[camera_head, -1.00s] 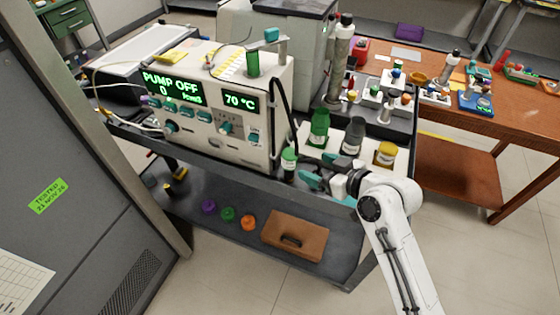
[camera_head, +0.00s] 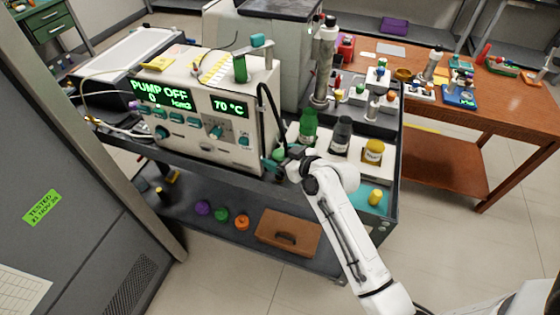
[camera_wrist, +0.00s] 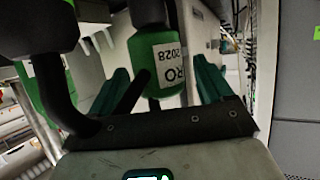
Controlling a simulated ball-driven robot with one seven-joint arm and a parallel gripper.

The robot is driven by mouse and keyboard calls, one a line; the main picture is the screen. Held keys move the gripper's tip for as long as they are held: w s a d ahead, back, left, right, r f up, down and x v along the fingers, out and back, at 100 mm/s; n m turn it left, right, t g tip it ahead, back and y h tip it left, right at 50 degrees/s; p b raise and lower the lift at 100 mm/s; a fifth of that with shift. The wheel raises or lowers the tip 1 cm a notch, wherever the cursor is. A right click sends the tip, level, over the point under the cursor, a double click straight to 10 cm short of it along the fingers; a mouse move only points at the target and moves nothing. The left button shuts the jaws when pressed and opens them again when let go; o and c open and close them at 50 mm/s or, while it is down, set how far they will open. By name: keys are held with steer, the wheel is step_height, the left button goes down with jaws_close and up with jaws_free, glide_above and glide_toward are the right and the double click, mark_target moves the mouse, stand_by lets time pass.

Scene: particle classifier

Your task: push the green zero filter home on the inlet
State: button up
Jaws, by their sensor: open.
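The green zero filter (camera_wrist: 172,62) is a green cylinder with a white label, seen in the wrist view between my two teal fingers. In the head view only a small green part of it (camera_head: 279,154) shows at the front of the white instrument. My gripper (camera_wrist: 163,85) is open, with one finger on each side of the filter; contact cannot be told. In the head view my gripper (camera_head: 274,164) is at the instrument's lower right corner. The inlet, and how far the filter sits on it, cannot be made out.
The instrument (camera_head: 195,148) reads PUMP OFF and 70 °C. A black hose (camera_head: 264,98) loops down its right side. A green bottle (camera_head: 308,128), a dark bottle (camera_head: 341,136) and a yellow-brown bottle (camera_head: 373,153) stand close right of my gripper. A brown case (camera_head: 287,233) lies on the lower shelf.

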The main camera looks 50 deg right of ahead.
steer(key=shift+c, duration=0.4)
steer(key=c, duration=1)
steer(key=shift+r, duration=0.1)
